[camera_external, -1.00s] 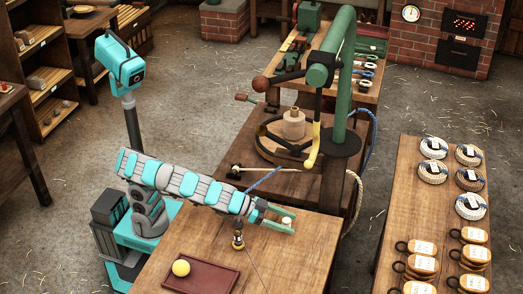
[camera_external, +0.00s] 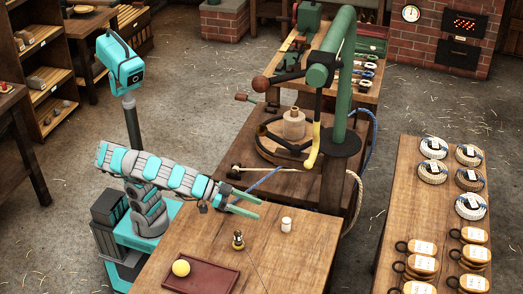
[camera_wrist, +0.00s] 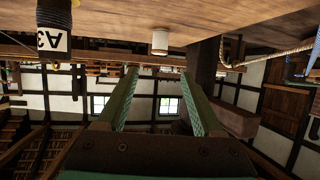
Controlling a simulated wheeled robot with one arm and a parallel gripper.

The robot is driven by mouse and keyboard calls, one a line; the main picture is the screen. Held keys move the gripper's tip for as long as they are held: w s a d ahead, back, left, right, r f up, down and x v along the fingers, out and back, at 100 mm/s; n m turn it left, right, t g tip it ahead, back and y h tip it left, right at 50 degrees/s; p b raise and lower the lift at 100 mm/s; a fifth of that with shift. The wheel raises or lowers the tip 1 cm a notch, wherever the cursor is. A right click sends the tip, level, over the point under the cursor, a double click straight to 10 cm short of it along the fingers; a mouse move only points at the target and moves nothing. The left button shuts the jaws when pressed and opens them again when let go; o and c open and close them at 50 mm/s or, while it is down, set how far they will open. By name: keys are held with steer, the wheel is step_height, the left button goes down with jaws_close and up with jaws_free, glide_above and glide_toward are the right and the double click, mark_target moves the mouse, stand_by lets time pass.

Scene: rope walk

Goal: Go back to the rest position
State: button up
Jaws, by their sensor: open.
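My gripper (camera_external: 250,207) is open and empty above the far edge of the near wooden table (camera_external: 310,250). In the wrist view its two green fingers (camera_wrist: 160,85) stand apart with nothing between them. A small white cylinder (camera_external: 286,224) stands upright on the table, to the right of the fingertips and apart from them. It also shows in the wrist view (camera_wrist: 160,42), beyond the fingertips. My arm is stretched from its base towards the table.
On the table are a brass-and-dark fitting (camera_external: 238,241) with a thin line, and a red-brown tray (camera_external: 217,277) holding a yellow ball (camera_external: 181,267). A green machine (camera_external: 340,90) stands behind. The right table (camera_external: 410,170) holds rope coils. Open floor lies left.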

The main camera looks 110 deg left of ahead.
stand_by(0.4)
steer(key=shift+g+y, duration=0.5)
steer(key=shift+g, duration=0.2)
steer(key=a, duration=0.2)
steer(key=s+a, duration=0.1)
steer(key=a, duration=0.1)
steer(key=s+a, duration=0.1)
steer(key=a, duration=0.2)
steer(key=shift+r+p, duration=0.2)
steer(key=shift+p, duration=0.15)
steer(key=s+a+f+m+g+p, duration=0.1)
steer(key=s+a+f+g, duration=0.2)
steer(key=s+a, duration=0.55)
steer(key=s+a+f+m+g+p, duration=0.1)
steer(key=s+a+f+g, duration=0.15)
steer(key=s+a, duration=0.6)
steer(key=s+a+f+m+g+h, duration=0.1)
steer(key=s+a+f+m+g, duration=0.1)
steer(key=s+f, duration=0.45)
steer(key=s+d+f+n+g+h, duration=0.1)
steer(key=s+d+f+g, duration=0.5)
steer(key=s+f, duration=0.6)
steer(key=shift+d+f+n+h, duration=0.3)
steer(key=shift+d+f+h, duration=0.5)
steer(key=shift+d+f, duration=0.2)
